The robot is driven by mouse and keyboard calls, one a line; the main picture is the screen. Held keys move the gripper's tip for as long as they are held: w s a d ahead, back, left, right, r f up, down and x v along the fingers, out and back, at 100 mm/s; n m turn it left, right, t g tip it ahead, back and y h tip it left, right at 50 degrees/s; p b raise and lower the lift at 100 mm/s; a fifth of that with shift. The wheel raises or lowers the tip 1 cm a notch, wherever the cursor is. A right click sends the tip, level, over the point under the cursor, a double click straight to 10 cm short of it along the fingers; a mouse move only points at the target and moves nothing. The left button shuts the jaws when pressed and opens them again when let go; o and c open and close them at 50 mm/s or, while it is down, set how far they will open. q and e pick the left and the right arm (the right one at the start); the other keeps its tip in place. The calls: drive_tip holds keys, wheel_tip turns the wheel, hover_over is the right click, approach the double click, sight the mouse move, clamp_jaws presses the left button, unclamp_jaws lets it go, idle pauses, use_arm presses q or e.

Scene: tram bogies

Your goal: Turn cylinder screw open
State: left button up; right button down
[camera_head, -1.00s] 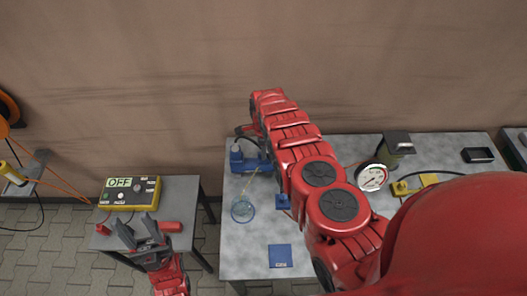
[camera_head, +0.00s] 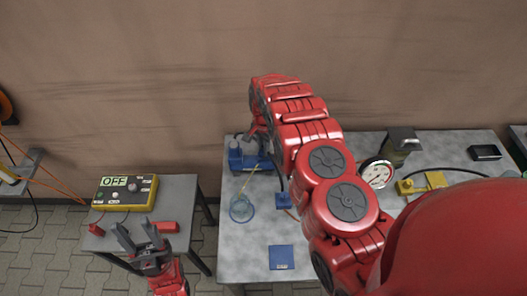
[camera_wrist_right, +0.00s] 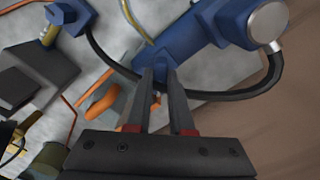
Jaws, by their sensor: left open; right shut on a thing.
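The blue cylinder (camera_head: 237,160) lies at the left back of the grey workbench. In the right wrist view the blue cylinder (camera_wrist_right: 200,38) runs across the top, with a grey round cap at its end. My right gripper (camera_wrist_right: 161,76) is shut on a small blue part projecting from the cylinder's side, which seems to be its screw. Its fingers mostly hide that part. In the head view my right arm hides much of this spot. My left gripper (camera_head: 138,236) is open and empty, in front of the small side table.
A yellow control box (camera_head: 126,193) reading OFF stands on the small table at the left, beside a red block (camera_head: 166,227). On the workbench are a blue plate (camera_head: 281,257), a pressure gauge (camera_head: 377,173) and a yellow part (camera_head: 423,183). A black hose (camera_wrist_right: 235,93) curves near my right fingers.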

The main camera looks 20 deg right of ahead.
drive_tip(key=n+b, duration=0.5)
drive_tip(key=shift+f, duration=0.25)
drive_tip(key=shift+r+n+b, duration=0.2)
drive_tip(key=shift+n+b, duration=1.4)
drive_tip(key=shift+n, duration=0.4)
drive_tip(key=c, duration=0.8)
unclamp_jaws()
drive_tip(key=shift+r, duration=0.15)
wheel_tip(320, 180, up, 17)
drive_tip(key=p, duration=1.7)
